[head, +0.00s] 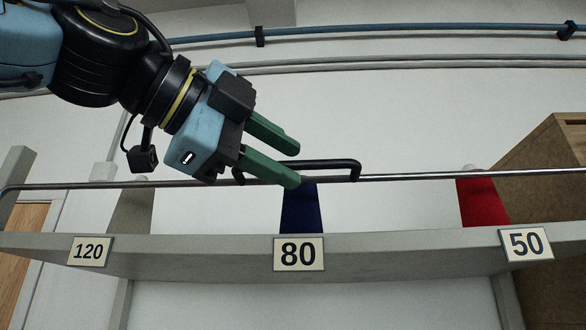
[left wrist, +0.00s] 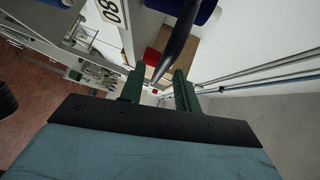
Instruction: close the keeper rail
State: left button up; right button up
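The keeper rail (head: 430,177) is a thin metal rod running across the head view above a grey shelf. A black bar handle (head: 335,163) is on it near the middle. My left gripper (head: 297,166) comes in from the upper left with its two green fingers at the handle, one above it and one lower, covering part of it. The fingers are apart. In the left wrist view a dark bar (left wrist: 180,42), which looks like the handle, reaches toward the gap between the fingertips (left wrist: 160,78); contact cannot be told. My right gripper is in neither view.
The shelf (head: 400,257) carries labels 120 (head: 90,251), 80 (head: 298,254) and 50 (head: 526,244). Behind the rail stand a grey piece (head: 131,208), a dark blue piece (head: 302,210) and a red piece (head: 483,203). A brown box (head: 550,150) stands at the right.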

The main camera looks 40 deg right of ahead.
pick_arm(q)
jog(key=s+a+r+b, duration=0.1)
jog(key=a+b, duration=0.1)
jog(key=a, duration=0.8)
jog(key=shift+a+r, duration=0.3)
jog(key=shift+a, duration=0.1)
